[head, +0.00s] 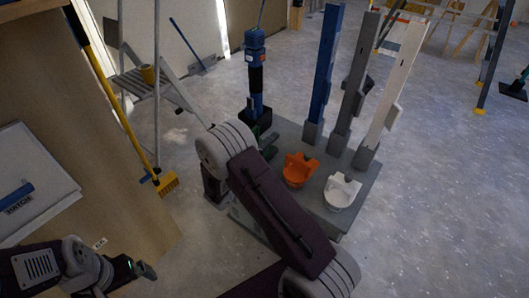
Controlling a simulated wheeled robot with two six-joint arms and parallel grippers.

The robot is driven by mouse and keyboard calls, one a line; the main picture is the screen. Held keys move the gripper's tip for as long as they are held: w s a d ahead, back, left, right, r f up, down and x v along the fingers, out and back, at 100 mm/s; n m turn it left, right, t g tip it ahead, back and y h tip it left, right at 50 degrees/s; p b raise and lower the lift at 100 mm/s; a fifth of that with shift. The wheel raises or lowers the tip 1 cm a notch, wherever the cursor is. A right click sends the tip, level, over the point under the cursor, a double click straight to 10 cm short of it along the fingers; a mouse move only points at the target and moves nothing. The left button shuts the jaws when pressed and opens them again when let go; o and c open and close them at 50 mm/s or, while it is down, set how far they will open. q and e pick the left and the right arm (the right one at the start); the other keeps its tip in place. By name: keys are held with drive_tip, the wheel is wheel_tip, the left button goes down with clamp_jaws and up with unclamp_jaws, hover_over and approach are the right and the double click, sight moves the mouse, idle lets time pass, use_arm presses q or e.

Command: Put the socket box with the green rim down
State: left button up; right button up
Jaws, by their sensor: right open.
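I cannot make out a socket box with a green rim in the head view. My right gripper (267,143) is open, partly hidden behind my own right arm, at the left back of a grey platform (357,205). I see nothing clearly held in it. My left gripper (146,270) is low at the left, and its jaw opening cannot be told. No socket box shows at it.
An orange cup-like holder (298,170) and a white one (342,191) sit on the platform. Blue (326,70), grey (354,85) and white (393,95) posts stand behind them. A blue and black tool (255,75) stands at the back left.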

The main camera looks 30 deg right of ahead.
drive_tip(key=p+v, duration=0.3)
drive_tip(key=v, duration=0.8)
drive_tip(key=shift+s+a+p, duration=0.2)
drive_tip(key=shift+a+p, duration=0.15)
